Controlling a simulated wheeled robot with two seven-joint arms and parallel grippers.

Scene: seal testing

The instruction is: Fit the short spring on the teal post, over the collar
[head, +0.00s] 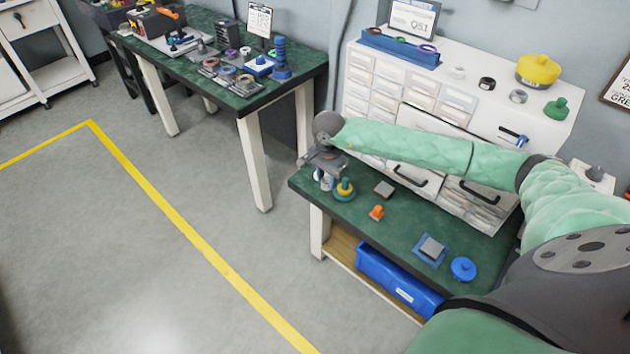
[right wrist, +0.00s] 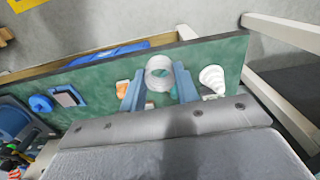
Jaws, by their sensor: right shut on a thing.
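My right gripper (head: 325,170) is over the far left end of the green bench, fingers down. In the right wrist view its two blue-grey fingers (right wrist: 159,92) are shut on a pale ring-shaped thing, which looks like the short spring (right wrist: 160,70). A post on a teal base with a yellow collar (head: 344,187) stands on the bench, just right of the gripper in the head view. In the right wrist view the post is mostly hidden by the held spring; I cannot tell whether they touch. My left gripper is not in view.
A pale ribbed part (right wrist: 212,78) stands right of the fingers in the right wrist view. An orange part (head: 376,212), a grey block (head: 384,189), a blue tray (head: 419,256) and a blue round part (head: 463,268) are on the bench. White drawers (head: 385,103) stand behind.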

